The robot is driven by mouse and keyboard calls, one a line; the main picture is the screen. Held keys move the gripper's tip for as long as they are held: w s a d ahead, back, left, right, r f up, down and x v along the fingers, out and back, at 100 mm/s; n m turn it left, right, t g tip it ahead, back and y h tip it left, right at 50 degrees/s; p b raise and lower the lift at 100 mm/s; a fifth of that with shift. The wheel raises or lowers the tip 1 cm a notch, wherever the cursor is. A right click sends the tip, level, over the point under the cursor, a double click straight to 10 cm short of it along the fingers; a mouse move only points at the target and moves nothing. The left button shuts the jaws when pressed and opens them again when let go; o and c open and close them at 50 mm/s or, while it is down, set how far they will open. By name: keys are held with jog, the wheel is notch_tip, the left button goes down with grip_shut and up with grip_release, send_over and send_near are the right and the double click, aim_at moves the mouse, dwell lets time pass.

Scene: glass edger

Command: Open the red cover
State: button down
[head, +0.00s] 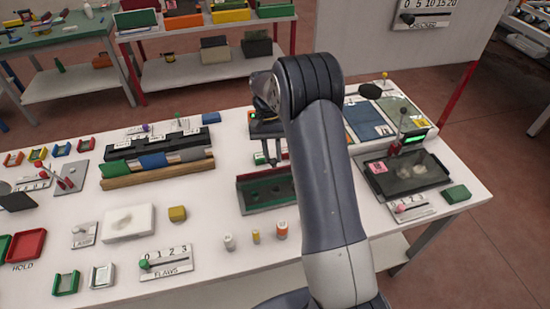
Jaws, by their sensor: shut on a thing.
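My gripper (269,158) points down near the middle of the white table, left of my arm. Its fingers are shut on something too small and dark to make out. Just below and in front of them is a green open-topped holder (246,206) with dark red inside, partly hidden by my arm. I cannot tell whether the gripper touches it. I cannot pick out a red cover with certainty. The clearest flat red piece is the red tray (27,245) by the HOLD label at the left, far from my gripper.
Several small bottles (256,237) stand in front of the holder. Bare table shows around the FLAWS dial plate (166,263).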

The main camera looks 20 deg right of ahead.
jog(key=shift+w+a+f+g+p, duration=0.1)
jog(key=shift+w+f+g+p, duration=0.15)
jog(key=shift+w, duration=0.35)
jog(key=shift+w+a+f+g+p, duration=0.15)
jog(key=shift+w+g+p, duration=0.1)
jog(key=shift+w, duration=0.3)
jog(key=c, duration=2.1)
grip_release()
jog(key=shift+a, duration=0.15)
jog(key=shift+o, duration=1)
jog(key=shift+s+r, duration=0.15)
jog(key=o, duration=0.6)
jog(key=shift+d, duration=0.2)
jog(key=shift+o, duration=0.2)
jog(key=v, duration=1)
jog(key=shift+w+r, duration=0.2)
jog(key=shift+r, duration=0.15)
jog(key=shift+f, duration=0.1)
